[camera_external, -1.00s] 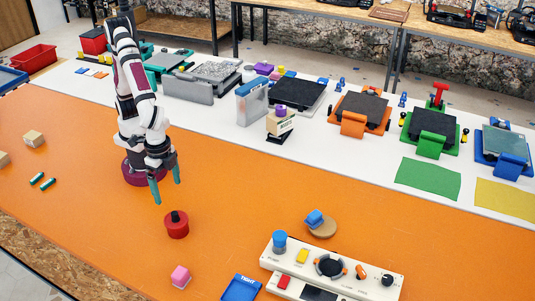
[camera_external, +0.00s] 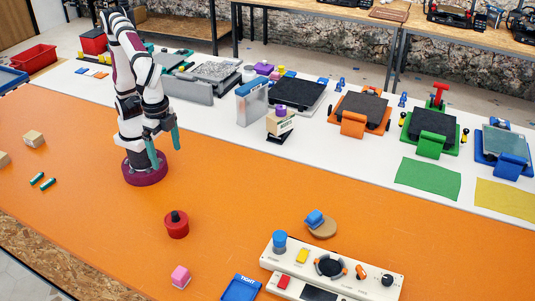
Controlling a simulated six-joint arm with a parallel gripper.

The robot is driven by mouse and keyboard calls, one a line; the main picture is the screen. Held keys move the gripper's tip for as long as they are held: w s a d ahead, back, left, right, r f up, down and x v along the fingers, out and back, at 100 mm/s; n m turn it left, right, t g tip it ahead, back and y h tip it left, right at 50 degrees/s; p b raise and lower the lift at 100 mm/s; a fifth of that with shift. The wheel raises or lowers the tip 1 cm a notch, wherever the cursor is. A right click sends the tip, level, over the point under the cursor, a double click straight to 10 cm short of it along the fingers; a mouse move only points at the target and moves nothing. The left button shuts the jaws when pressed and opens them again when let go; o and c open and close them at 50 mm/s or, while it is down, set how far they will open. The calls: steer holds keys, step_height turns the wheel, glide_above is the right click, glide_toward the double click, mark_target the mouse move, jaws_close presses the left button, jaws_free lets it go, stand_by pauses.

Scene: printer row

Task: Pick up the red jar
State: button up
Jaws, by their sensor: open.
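The red jar (camera_external: 176,227) stands upright on the orange table, with a dark knob on its top. It is in the front left-middle of the external view. My gripper (camera_external: 166,158) is open and empty, with its two teal fingers pointing down. It hangs above the table beside my base, up the picture from the jar and clearly apart from it. Nothing covers the jar.
A pink cube (camera_external: 181,277) lies below the jar. A blue tray (camera_external: 241,288) and a control panel (camera_external: 333,269) are to the right. The orange table around the jar is clear.

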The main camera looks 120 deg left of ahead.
steer(key=s+a+f+m, duration=0.2)
steer(key=s+a, duration=0.5)
steer(key=a, duration=0.2)
steer(key=s+a+f+m+y, duration=0.1)
steer(key=s+a+f+m, duration=0.2)
steer(key=s+a, duration=0.4)
steer(key=a, duration=0.3)
steer(key=shift+s+y, duration=0.3)
steer(key=shift+d, duration=0.1)
steer(key=n+h, duration=1.5)
steer(key=n, duration=0.9)
glide_toward(172, 234)
steer(key=x, duration=0.6)
steer(key=shift+s+d+f, duration=0.15)
steer(key=shift+f, duration=0.15)
jaws_close()
